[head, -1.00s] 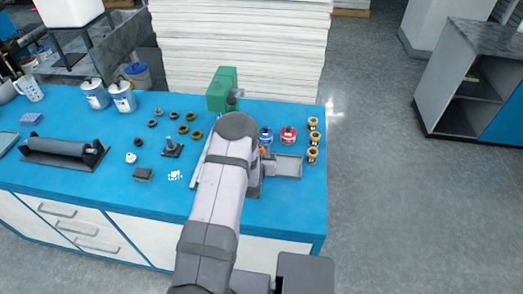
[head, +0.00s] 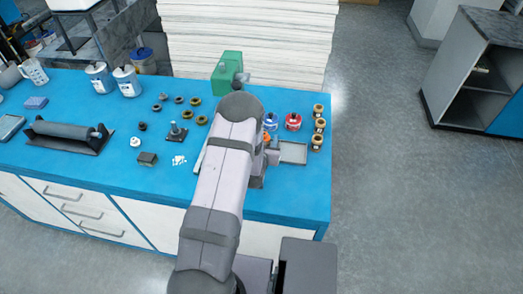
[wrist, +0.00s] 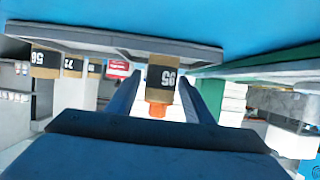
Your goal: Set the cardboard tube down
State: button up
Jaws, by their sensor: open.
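The cardboard tube (wrist: 161,79) is brown with a black number label. In the wrist view it stands between the two fingers of my gripper (wrist: 165,98), its end meeting a grey surface (wrist: 110,37). The fingers are open, one on each side of it. An orange part (wrist: 156,108) shows just below the tube in that view. In the head view my arm hides the gripper and the tube; a small orange spot (head: 267,138) shows beside the arm, next to the grey tray (head: 292,153).
A green block (head: 227,72) is at the back. A roller stand (head: 70,134) lies far left on the blue bench.

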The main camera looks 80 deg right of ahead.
jog(key=b+v, duration=0.2)
jog(key=v, duration=0.7)
jog(key=shift+a, duration=0.25)
jog(key=shift+w, duration=0.1)
